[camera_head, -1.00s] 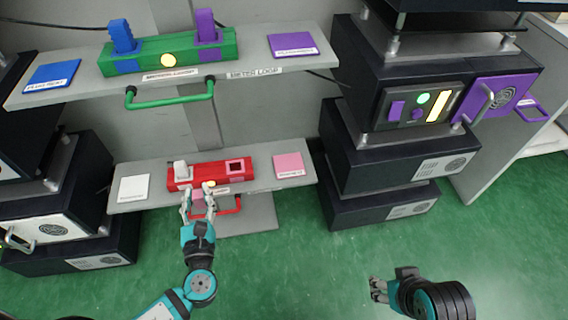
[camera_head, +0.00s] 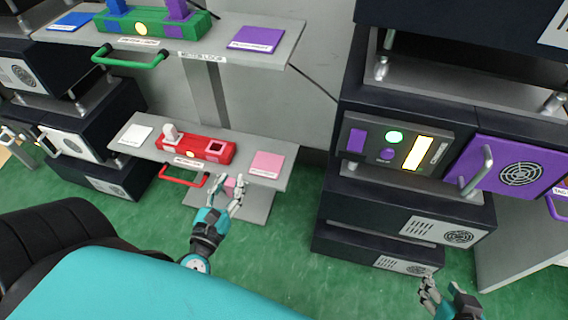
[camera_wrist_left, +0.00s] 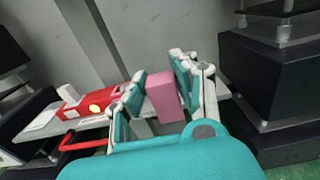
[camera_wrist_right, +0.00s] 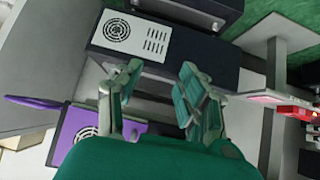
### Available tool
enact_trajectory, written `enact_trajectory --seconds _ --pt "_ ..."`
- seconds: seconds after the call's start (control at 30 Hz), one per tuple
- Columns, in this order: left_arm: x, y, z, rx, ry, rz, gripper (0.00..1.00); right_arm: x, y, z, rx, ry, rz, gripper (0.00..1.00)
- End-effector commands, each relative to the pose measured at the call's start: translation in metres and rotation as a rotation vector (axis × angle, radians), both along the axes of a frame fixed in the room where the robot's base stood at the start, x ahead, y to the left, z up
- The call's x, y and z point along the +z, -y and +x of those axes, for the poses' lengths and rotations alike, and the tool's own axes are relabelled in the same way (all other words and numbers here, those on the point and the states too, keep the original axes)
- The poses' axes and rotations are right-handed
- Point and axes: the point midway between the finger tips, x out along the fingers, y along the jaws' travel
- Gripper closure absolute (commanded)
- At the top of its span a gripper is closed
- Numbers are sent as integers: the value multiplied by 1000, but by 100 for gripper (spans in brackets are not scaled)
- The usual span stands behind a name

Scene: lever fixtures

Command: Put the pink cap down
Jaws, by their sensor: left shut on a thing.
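The pink cap (camera_head: 229,185) is held between the fingers of my left gripper (camera_head: 238,192), in front of the lower shelf. In the left wrist view the pink cap (camera_wrist_left: 163,96) stands as a block between both fingers of my left gripper (camera_wrist_left: 160,92). The pink pad (camera_head: 268,162) lies flat on the right end of the lower shelf, behind and to the right of the gripper. The red fixture (camera_head: 192,151) holds a white cap (camera_head: 171,132) at its left; its right socket (camera_head: 215,147) shows dark and empty. My right gripper (camera_wrist_right: 160,78) is open and empty.
The lower shelf (camera_head: 240,168) has a white pad (camera_head: 135,136) at its left and a red handle (camera_head: 183,180) in front. The upper shelf (camera_head: 270,54) overhangs behind. A dark cabinet with a purple door (camera_head: 515,172) stands at right. Green floor is free between.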

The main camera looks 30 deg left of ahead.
Motion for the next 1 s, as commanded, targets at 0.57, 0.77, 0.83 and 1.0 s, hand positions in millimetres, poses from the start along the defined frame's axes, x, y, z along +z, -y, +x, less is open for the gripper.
enact_trajectory --seconds 0.57,0.77,0.83,1.0 --pt "-12 2 140 1 4 -1 99 16 -8 19 10 129 30 60" --pt "-14 3 155 0 2 -1 99 22 -10 25 12 169 39 60" --pt "-17 3 156 0 1 0 99 25 -12 28 14 196 46 60" --pt "-32 2 155 0 0 1 99 51 -21 47 26 372 87 60"
